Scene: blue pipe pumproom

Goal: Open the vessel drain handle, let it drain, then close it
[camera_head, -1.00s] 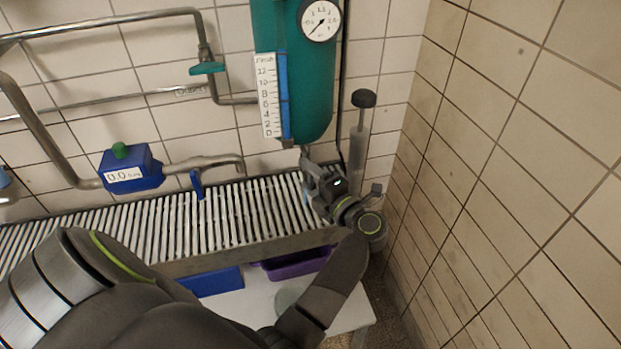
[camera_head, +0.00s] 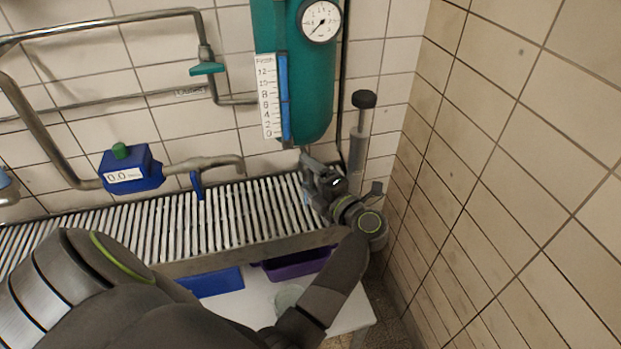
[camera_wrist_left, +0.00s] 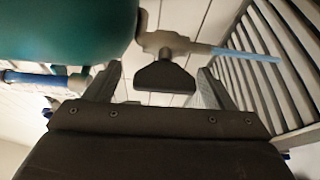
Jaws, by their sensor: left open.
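The teal vessel (camera_head: 308,95) hangs on the tiled wall, with a round gauge and a level scale (camera_head: 267,95) beside a blue sight tube. In the left wrist view, the vessel (camera_wrist_left: 65,35) is at upper left. Its metal drain outlet (camera_wrist_left: 165,41) carries a dark drain handle (camera_wrist_left: 165,77). A light blue streak, looking like water, runs from the outlet over the grating. My left gripper (camera_head: 309,162) is just below the vessel. In the wrist view its open fingers (camera_wrist_left: 160,76) stand either side of the handle, with visible gaps. My right gripper is not in view.
A slatted grating (camera_head: 215,215) runs below the vessel. A blue meter (camera_head: 131,172), a blue-handled tap (camera_head: 197,184) and pipes are left. A black-capped grey post (camera_head: 361,125) stands close to my gripper's right. The tiled side wall (camera_head: 510,170) bounds the right.

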